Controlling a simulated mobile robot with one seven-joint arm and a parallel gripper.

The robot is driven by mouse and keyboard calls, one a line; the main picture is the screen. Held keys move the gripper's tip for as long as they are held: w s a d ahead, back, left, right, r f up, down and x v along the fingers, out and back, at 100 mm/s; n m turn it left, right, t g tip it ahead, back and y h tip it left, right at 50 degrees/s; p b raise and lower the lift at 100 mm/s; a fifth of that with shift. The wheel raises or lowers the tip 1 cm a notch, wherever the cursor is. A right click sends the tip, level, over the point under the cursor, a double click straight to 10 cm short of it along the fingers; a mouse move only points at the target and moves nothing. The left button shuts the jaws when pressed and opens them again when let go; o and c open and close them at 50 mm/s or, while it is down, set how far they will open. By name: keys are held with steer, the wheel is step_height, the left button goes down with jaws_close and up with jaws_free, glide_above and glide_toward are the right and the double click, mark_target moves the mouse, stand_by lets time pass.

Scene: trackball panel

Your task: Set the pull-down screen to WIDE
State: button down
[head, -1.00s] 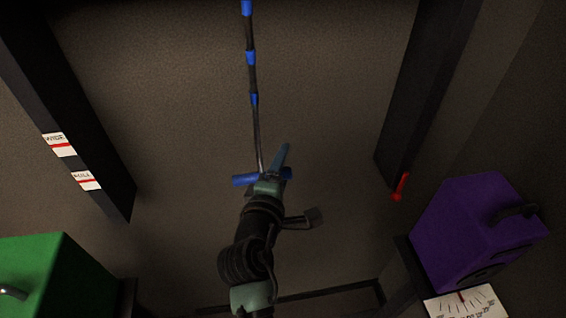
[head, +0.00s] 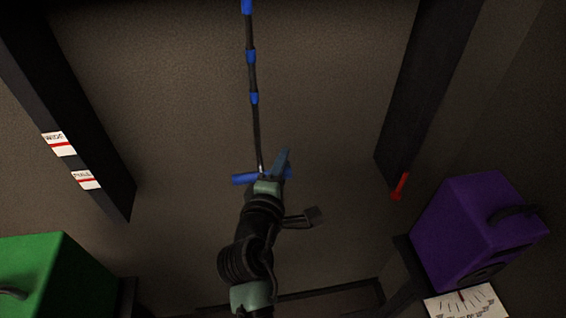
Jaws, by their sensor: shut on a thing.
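A blue crossbar handle (head: 243,179) hangs at the lower end of a thin dark cord (head: 251,75) with blue bands. My gripper (head: 272,174) is shut on the handle, whose left end sticks out. My fingers and wrist hide the rest of it. Two white labels with red lines are on the dark left post: an upper label (head: 59,144) and a lower label (head: 86,180). Their lettering is too small to read surely. I cannot tell which surface is the screen itself.
A green box (head: 55,275) stands at lower left. A purple box (head: 475,230) with a dark handle stands at lower right, above a white dial card (head: 466,304). A red lever (head: 401,186) sits by the lower end of the dark right post (head: 425,100).

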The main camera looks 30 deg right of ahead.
stand_by(0.8)
step_height(320, 180, down, 24)
steer(key=b, duration=1.9)
steer(key=shift+b, duration=0.4)
steer(key=c, duration=0.7)
jaws_free()
steer(key=b+v, duration=0.1)
steer(key=v, duration=1.2)
